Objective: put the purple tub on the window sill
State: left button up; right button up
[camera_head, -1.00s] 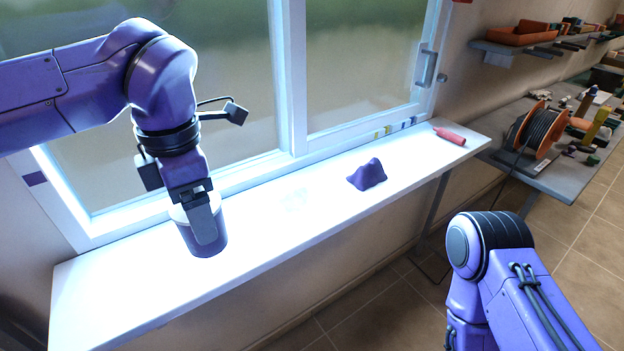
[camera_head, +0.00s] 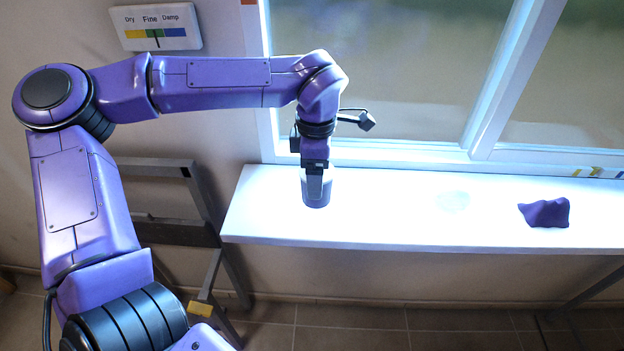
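The purple tub (camera_head: 317,192) stands upright at the left end of the white window sill (camera_head: 400,215), and its base appears to rest on the sill. My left gripper (camera_head: 315,185) reaches down onto the tub from above. One finger shows against the tub's near side, and the tub's rim is mostly hidden by the gripper. I cannot tell whether the fingers press on the tub or stand slightly apart from it. My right gripper is out of view.
A dark purple crumpled lump (camera_head: 545,212) lies on the sill at the right. The sill between it and the tub is clear apart from a faint pale patch. The window stands behind.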

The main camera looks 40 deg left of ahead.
pick_arm(q)
jog(key=f, duration=0.1)
jog(key=a+f, duration=0.1)
jog(key=f, duration=0.1)
jog(key=shift+w+f, duration=0.1)
jog(key=shift+f, duration=0.65)
jog(key=shift+f, duration=0.1)
jog(key=o, duration=1.1)
notch_tip(320, 180, up, 12)
jog(key=shift+r, duration=0.2)
